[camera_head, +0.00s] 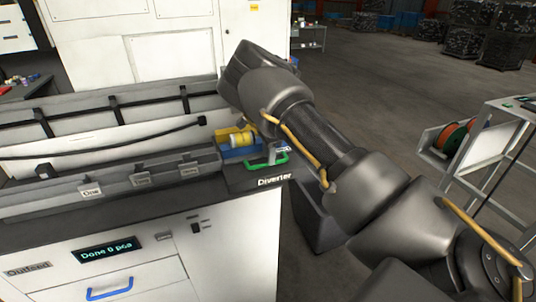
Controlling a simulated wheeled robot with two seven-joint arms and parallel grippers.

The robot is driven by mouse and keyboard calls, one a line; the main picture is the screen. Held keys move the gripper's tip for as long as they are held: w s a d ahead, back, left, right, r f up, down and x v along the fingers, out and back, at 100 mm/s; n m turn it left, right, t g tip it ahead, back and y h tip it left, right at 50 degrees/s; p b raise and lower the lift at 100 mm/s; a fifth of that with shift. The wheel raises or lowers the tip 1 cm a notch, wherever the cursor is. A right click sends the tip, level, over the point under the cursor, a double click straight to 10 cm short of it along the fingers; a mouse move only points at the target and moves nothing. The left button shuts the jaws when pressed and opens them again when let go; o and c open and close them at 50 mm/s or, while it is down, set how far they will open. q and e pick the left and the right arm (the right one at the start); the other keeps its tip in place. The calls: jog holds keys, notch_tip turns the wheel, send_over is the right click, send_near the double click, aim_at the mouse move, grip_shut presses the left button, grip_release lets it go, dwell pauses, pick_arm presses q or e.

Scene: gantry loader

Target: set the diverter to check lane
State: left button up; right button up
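The diverter (268,163) is a small lever with a green handle at the right end of the outfeed bench, above the white label "Diverter". The handle lies low, near the bench's front right edge. Lane tags stand along the grey rail to its left; the nearest legible one reads "One" (90,192), the others are too small to read surely. My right arm comes in from the lower right, and its hand end (238,108) is above and behind the diverter. Its fingers cannot be made out, and contact with the handle cannot be seen. My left gripper is out of view.
A grey cart (487,150) with reels stands at right. Open floor lies beyond.

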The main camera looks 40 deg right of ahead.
jog(key=shift+f, duration=0.9)
grip_shut()
